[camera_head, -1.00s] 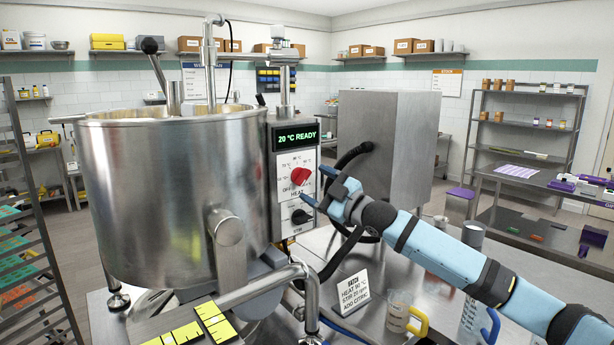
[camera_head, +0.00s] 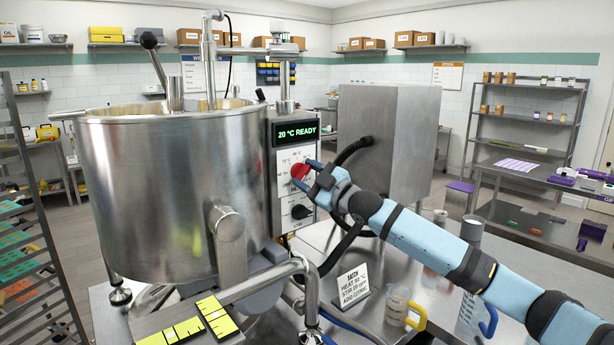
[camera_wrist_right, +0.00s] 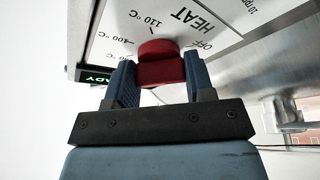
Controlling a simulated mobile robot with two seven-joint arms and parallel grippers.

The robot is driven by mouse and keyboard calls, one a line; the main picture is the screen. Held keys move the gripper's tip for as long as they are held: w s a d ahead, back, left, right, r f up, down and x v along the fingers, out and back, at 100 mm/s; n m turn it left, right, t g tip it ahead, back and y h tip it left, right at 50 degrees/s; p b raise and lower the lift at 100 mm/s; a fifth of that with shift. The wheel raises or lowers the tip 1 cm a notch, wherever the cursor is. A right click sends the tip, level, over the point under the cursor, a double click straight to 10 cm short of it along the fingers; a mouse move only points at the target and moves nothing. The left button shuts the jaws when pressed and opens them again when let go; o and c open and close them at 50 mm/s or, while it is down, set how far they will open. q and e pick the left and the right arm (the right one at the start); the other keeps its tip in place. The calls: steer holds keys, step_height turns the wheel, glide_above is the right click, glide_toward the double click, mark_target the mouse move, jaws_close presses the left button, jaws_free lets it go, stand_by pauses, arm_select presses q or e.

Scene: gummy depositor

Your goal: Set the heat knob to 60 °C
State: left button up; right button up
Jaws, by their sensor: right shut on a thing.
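The red heat knob (camera_head: 299,172) sits on the white control panel (camera_head: 291,157) on the side of the steel kettle. My right gripper (camera_head: 306,176) is shut on the knob, coming from the right. In the right wrist view, the two blue fingers (camera_wrist_right: 158,80) stand on either side of the red knob (camera_wrist_right: 160,66). The marks OFF, 110 °C and HEAT show around it there. The display (camera_head: 297,132) above reads "20 °C READY". The knob's pointer setting is hidden. My left gripper is not in view.
A black stir knob (camera_head: 300,212) sits just below the heat knob. A batch card (camera_head: 353,285) and a jug with a yellow handle (camera_head: 398,306) stand on the steel table below. The kettle (camera_head: 165,190) fills the left.

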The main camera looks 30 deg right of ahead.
steer(key=m+h, duration=0.1)
steer(key=m, duration=0.1)
steer(key=shift+a+f+m+t, duration=0.1)
steer(key=shift+f+m+t, duration=0.05)
steer(key=shift+m+t, duration=0.2)
steer(key=shift+m+t+h, duration=0.35)
steer(key=shift+m+h, duration=0.15)
steer(key=shift+m, duration=0.55)
steer(key=m+h, duration=0.1)
steer(key=m, duration=0.2)
steer(key=shift+a+t+p, duration=0.1)
steer(key=shift+t+p, duration=0.2)
steer(key=shift+t, duration=0.1)
steer(key=shift+m+h+p, duration=0.75)
steer(key=shift+m+h, duration=0.55)
steer(key=shift+m, duration=0.8)
steer(key=shift+m+t, duration=0.3)
steer(key=shift+m, duration=0.1)
steer(key=o, duration=0.9)
